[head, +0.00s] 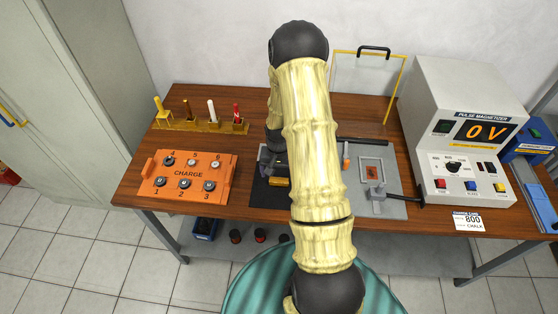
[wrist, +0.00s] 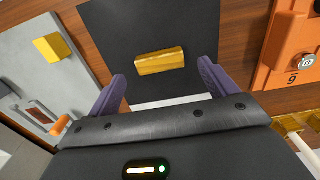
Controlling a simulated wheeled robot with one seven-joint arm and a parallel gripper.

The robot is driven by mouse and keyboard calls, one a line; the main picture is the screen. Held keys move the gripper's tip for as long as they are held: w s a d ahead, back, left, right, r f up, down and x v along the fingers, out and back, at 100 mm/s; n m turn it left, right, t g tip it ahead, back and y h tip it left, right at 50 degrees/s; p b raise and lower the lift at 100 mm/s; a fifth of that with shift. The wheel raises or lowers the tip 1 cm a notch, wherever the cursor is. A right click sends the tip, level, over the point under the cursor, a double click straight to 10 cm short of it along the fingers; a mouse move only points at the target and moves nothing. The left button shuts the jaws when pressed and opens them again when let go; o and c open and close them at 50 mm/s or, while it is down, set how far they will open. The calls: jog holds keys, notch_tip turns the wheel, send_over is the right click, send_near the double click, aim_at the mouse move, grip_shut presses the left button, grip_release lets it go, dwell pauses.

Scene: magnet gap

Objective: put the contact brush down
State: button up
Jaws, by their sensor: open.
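A small gold-yellow block (wrist: 160,61), which looks like the contact brush, lies flat on the black mat (wrist: 110,35). In the head view the block (head: 278,182) shows just left of my arm. My gripper (wrist: 163,75) is open, its two purple fingers spread to either side of the block's near edge. The fingers look apart from the block, with nothing held between them. In the head view my gripper (head: 271,162) is over the mat and partly hidden by my arm.
An orange CHARGE panel (head: 190,173) with numbered terminals stands left of the mat. Behind it is a brass rack (head: 190,123) with several upright tools. A grey plate (head: 390,207) with a clamp lies right, and the pulse magnetizer (head: 440,110) reads 0 V.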

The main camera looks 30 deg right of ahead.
aim_at(279, 180)
notch_tip(279, 180, up, 7)
jog(key=b, duration=0.1)
jog(key=shift+r, duration=0.15)
dwell(0.6)
jog(key=s+a+r+n+t, duration=0.2)
jog(key=s+a+r+n, duration=0.4)
jog(key=s+a+r, duration=0.6)
notch_tip(279, 180, up, 2)
jog(key=shift+s+a+r+n+t, duration=0.1)
jog(key=shift+s+a+n+t, duration=0.25)
jog(key=shift+a, duration=0.4)
jog(key=shift+w, duration=0.15)
